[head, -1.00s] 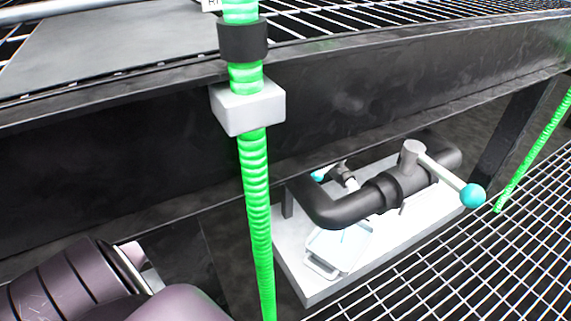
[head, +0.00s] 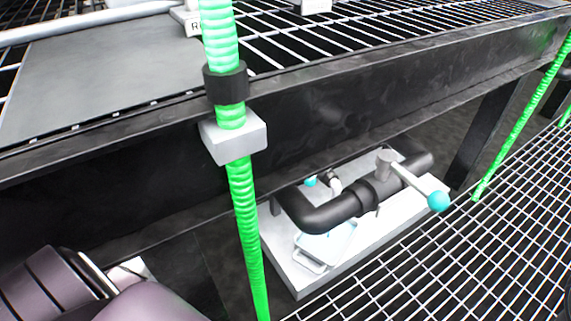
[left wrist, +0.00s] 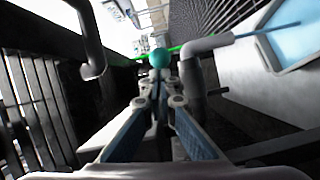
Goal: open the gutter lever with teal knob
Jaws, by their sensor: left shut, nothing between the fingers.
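In the head view, a grey lever (head: 412,178) with a teal ball knob (head: 439,201) sits on a black pipe (head: 335,213) and sticks out to the lower right. A smaller teal knob (head: 311,181) shows behind the pipe. My left gripper (left wrist: 158,97) shows in the left wrist view, shut and empty. A teal knob (left wrist: 159,57) appears just past its fingertips; I cannot tell whether they touch, or which of the two knobs it is. The left gripper is outside the head view. My right gripper is in no view.
The pipe is over a pale plate (head: 385,228) with a light blue tray (head: 325,250) under its bend. A green hose (head: 243,200) hangs in front, with another at right (head: 520,125). A dark beam (head: 330,110) runs above. Grating (head: 460,265) covers the lower right.

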